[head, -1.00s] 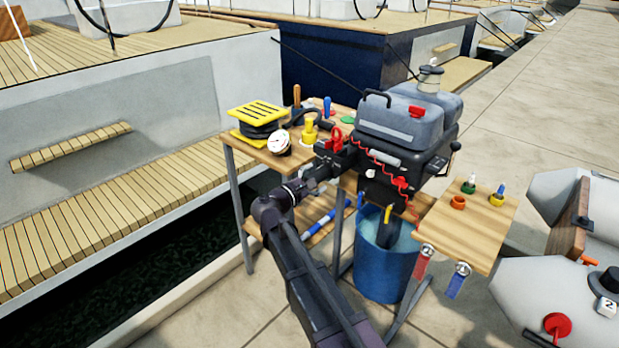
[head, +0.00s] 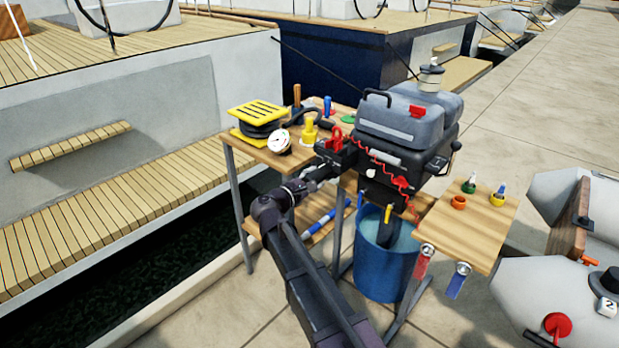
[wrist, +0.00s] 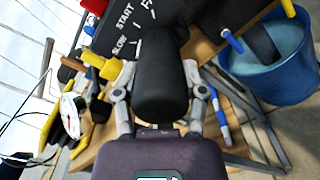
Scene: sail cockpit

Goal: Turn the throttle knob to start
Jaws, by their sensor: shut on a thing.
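The throttle knob (wrist: 162,80) is a thick black grip, seen close up in the wrist view. It sticks out from a black panel with white marks reading START and SLOW, and a partly cut-off word starting with F. My gripper (wrist: 160,92) is shut on the knob, one finger on each side. In the head view my gripper (head: 322,175) is at the left side of the black outboard motor (head: 405,165), and the knob is mostly hidden there. I cannot tell which mark the knob points to.
The motor stands on a wooden stand between two boards. A blue bucket (head: 372,275) is below it. The left board holds a yellow-topped black stack (head: 258,117), a white gauge (head: 279,143) and a yellow fitting (head: 309,132). The right board (head: 465,232) holds small fittings.

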